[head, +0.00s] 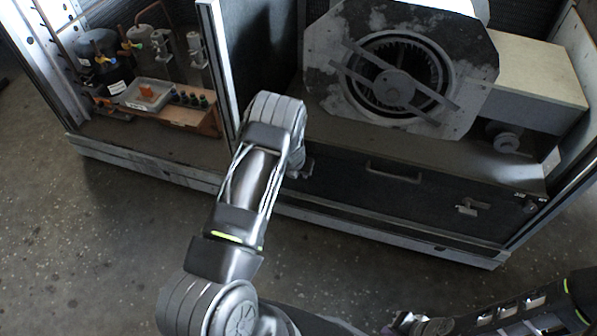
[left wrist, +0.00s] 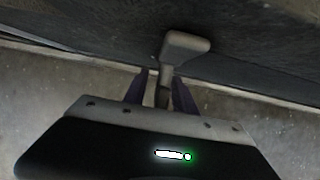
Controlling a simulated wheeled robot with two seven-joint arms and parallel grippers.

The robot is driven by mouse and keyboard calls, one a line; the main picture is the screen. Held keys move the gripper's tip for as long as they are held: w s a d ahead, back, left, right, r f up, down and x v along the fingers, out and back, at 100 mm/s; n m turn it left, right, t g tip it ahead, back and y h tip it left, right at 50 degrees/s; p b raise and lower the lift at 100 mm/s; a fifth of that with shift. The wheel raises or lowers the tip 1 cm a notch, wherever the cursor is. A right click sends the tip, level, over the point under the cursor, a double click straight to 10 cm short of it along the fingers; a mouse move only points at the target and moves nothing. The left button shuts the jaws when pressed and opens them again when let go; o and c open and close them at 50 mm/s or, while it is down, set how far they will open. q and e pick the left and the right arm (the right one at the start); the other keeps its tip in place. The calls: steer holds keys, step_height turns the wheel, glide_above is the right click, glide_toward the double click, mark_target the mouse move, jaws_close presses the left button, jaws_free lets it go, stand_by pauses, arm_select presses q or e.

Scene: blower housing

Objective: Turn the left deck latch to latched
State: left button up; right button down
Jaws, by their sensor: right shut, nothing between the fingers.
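The left deck latch is a pale grey handle (left wrist: 187,46) with a short stem, on the dark front panel in the left wrist view. My left gripper (left wrist: 160,92) is open, with its two dark fingers on either side of the stem and a small gap showing on the left. In the head view my left wrist (head: 272,122) is against the left part of the drawer-like deck front (head: 380,195) and hides most of the latch and fingers. My right gripper (head: 408,322) is shut and empty at the bottom edge, away from the housing.
Another latch (head: 468,206) is on the right of the deck front, with a bar handle (head: 393,173) between. The blower (head: 395,80) sits above on the deck. At left, an upright post (head: 217,60) borders a bay with bottles and a tray (head: 146,95). The floor in front is clear.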

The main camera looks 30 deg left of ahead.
arm_select(q)
steer(key=p+v, duration=0.1)
steer(key=v, duration=0.6)
steer(key=shift+r, duration=0.25)
steer(key=shift+s, duration=0.25)
